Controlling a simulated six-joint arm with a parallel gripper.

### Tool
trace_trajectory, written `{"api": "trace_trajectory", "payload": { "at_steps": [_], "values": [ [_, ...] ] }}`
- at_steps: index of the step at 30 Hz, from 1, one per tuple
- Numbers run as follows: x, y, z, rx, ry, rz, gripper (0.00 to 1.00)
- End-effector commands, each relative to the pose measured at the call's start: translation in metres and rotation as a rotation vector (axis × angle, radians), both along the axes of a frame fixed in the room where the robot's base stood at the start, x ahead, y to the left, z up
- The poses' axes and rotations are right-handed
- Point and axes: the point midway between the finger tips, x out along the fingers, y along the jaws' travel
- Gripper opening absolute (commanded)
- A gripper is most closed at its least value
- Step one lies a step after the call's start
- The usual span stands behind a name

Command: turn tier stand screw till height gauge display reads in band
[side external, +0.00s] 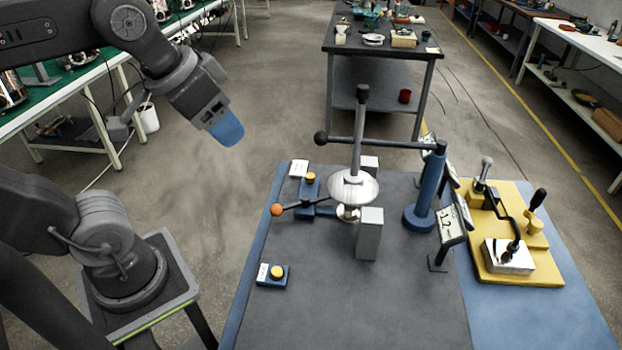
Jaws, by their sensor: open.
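A round silver plate (346,184) sits on a short stand in the middle of the table, with a silver block close in front. A lever with an orange ball (277,210) reaches left from under the plate; I cannot tell whether it turns the screw. A grey rod (361,115) rises above the plate, crossing a dark bar that runs to a blue column (429,185). A small display (451,223) stands right of the column, tilted; its digits look like 1.2, with any sign unclear. My gripper (226,131), with blue fingertips, is open and empty, high and left of the stand.
Two blue boxes with yellow buttons, one at the front (272,275) and one behind the lever (310,182), stand at the table's left. A yellow board (544,270) with a crank and metal block lies at right. The grey mat's front (350,310) is clear.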

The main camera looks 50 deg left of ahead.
Motion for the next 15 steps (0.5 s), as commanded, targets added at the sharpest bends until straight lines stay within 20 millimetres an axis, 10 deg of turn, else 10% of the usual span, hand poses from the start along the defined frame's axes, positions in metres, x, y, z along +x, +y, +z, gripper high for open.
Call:
{"api": "trace_trajectory", "payload": {
  "at_steps": [15],
  "values": [
    [0.134, 0.048, 0.038, 0.053, 0.256, -0.045, 0.53]
  ]
}}
